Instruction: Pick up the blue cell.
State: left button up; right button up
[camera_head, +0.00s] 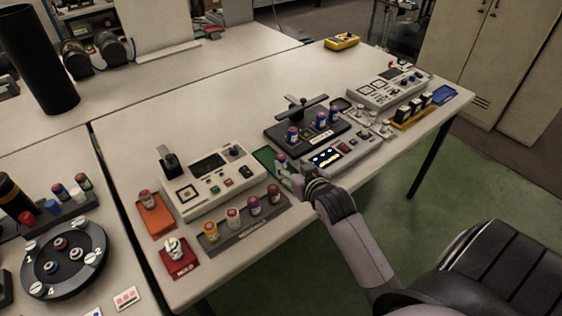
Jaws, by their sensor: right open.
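My left gripper is not in view.
A grey box with a screen (326,159) sits close right of my gripper. A white device (216,181) and a rack of several cells (262,225) are to the left. A round tray (98,268) stands at far left. The table's back middle is clear.

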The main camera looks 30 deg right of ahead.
aim_at(283, 159)
jog(key=x, duration=0.5)
jog(key=shift+s+f+p+x, duration=0.1)
jog(key=shift+f+p+x, duration=0.05)
jog(key=shift+x, duration=0.7)
jog(key=shift+s+f+p+x, duration=0.1)
jog(key=shift+f+x, duration=0.05)
jog(key=shift+x, duration=0.75)
jog(key=shift+f+p+x, duration=0.15)
jog(key=shift+x, duration=0.7)
jog(key=shift+d, duration=0.15)
jog(key=shift+c, duration=0.2)
grip_shut()
